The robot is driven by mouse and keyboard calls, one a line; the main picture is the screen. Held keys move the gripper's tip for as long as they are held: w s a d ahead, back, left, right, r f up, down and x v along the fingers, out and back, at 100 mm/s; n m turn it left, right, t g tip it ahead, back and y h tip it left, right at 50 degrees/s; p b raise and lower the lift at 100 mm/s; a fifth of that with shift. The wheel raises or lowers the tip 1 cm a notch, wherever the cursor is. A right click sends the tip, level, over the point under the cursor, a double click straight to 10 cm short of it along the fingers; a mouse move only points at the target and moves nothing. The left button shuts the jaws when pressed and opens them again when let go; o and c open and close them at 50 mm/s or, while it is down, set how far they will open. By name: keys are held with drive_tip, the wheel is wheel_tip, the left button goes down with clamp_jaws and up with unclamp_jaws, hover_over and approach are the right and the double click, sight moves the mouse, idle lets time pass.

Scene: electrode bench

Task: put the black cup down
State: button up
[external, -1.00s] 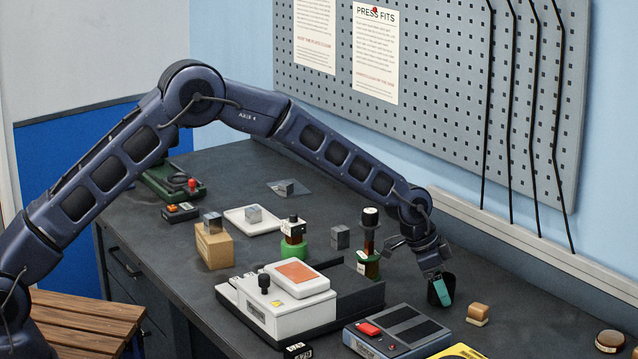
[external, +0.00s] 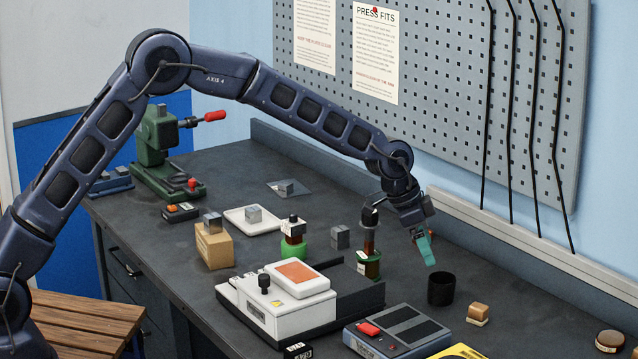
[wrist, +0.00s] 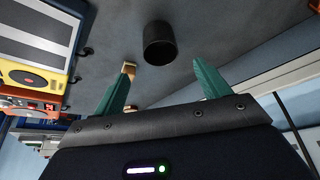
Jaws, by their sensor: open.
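The black cup (external: 441,289) stands upright on the dark bench top, to the right of the grey and blue devices. It also shows in the wrist view (wrist: 158,42), beyond the fingertips and apart from them. My gripper (external: 430,262) has teal fingers and hangs just above and to the left of the cup in the external view. In the wrist view my gripper (wrist: 163,75) is open, with a wide empty gap between the fingers.
A small tan and cream block (external: 478,314) lies right of the cup. A blue-grey device with a red button (external: 397,331) and a yellow item (external: 458,352) are in front. A brown-topped round tin (external: 609,341) is far right.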

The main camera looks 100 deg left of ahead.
drive_tip(key=shift+v, duration=0.8)
drive_tip(key=shift+d+r, duration=0.1)
drive_tip(key=s+d+r+m, duration=0.1)
drive_tip(key=s+d+r, duration=0.6)
drive_tip(key=d, duration=0.4)
drive_tip(key=s+d+r, duration=0.4)
drive_tip(key=d+r, duration=0.6)
drive_tip(key=d, duration=0.1)
drive_tip(key=s+d+r, duration=0.3)
drive_tip(key=s+d, duration=0.3)
drive_tip(key=s, duration=0.1)
drive_tip(key=s+d+r, duration=0.3)
drive_tip(key=s+d, duration=0.3)
drive_tip(key=s, duration=0.2)
drive_tip(key=s+d+f, duration=0.1)
drive_tip(key=s+d, duration=0.2)
drive_tip(key=s, duration=0.6)
drive_tip(key=s+d+f, duration=0.1)
drive_tip(key=s+d, duration=0.2)
drive_tip(key=s, duration=0.6)
drive_tip(key=s+d+f, duration=0.2)
drive_tip(key=s+d, duration=0.1)
drive_tip(key=s, duration=0.6)
drive_tip(key=shift+d+m+h, duration=0.3)
drive_tip(key=shift+d, duration=0.1)
drive_tip(key=shift+s+f, duration=0.1)
